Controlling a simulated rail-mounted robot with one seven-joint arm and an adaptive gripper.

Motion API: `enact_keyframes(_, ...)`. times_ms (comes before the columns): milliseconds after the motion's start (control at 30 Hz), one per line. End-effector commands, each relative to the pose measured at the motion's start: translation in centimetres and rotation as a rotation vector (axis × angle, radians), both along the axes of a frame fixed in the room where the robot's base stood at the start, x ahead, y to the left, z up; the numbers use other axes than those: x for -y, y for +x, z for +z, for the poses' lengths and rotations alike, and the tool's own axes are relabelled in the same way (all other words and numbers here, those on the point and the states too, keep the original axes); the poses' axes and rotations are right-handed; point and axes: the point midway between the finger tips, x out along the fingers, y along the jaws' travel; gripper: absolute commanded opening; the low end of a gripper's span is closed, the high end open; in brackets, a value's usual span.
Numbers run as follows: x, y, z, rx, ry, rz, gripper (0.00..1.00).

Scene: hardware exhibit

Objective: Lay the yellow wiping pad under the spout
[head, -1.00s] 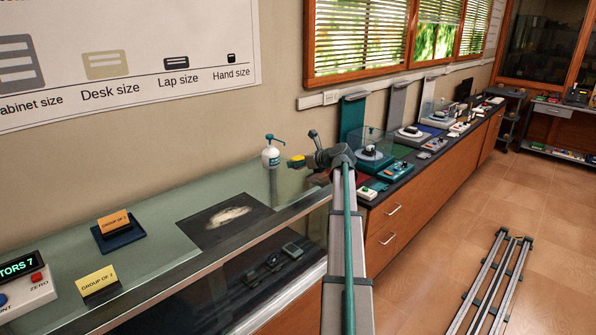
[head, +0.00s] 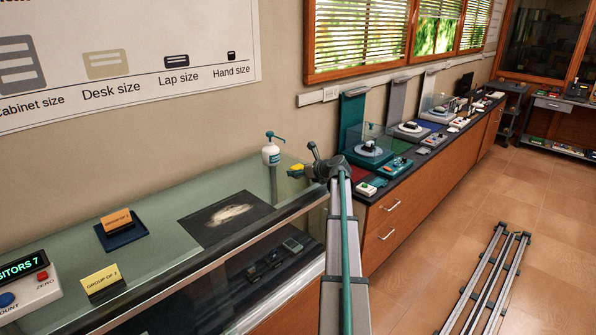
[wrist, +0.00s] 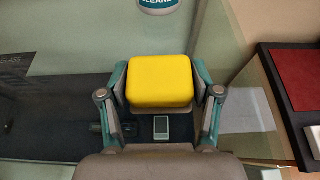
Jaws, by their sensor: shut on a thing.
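The yellow wiping pad (wrist: 160,81) is between the two fingers of my gripper (wrist: 161,88), which is shut on it. In the head view the pad (head: 296,169) shows as a small yellow block at the tip of my gripper (head: 303,171), above the right part of the glass counter. The white pump bottle (head: 271,155) with a teal spout (head: 276,137) stands behind and slightly left of the pad. In the wrist view only the bottle's lower part (wrist: 158,5) shows, beyond the pad. The spout is out of that view.
The glass-topped counter (head: 165,262) carries a dark mat (head: 215,228), an orange block (head: 116,221) on a blue tray, a yellow "GROUP OF 2" sign (head: 100,281) and a counter device (head: 28,289). A wooden cabinet with exhibits (head: 390,228) stands to the right.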

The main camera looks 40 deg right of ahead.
Motion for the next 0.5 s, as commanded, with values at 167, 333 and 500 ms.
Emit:
enact_keyframes(167,0.0,0.0,-0.24,0.0,0.0,0.0,0.75)
enact_keyframes(333,0.0,-0.01,-0.25,0.0,0.0,0.0,0.89)
enact_keyframes(500,0.0,0.0,-0.24,0.0,0.0,0.0,0.89)
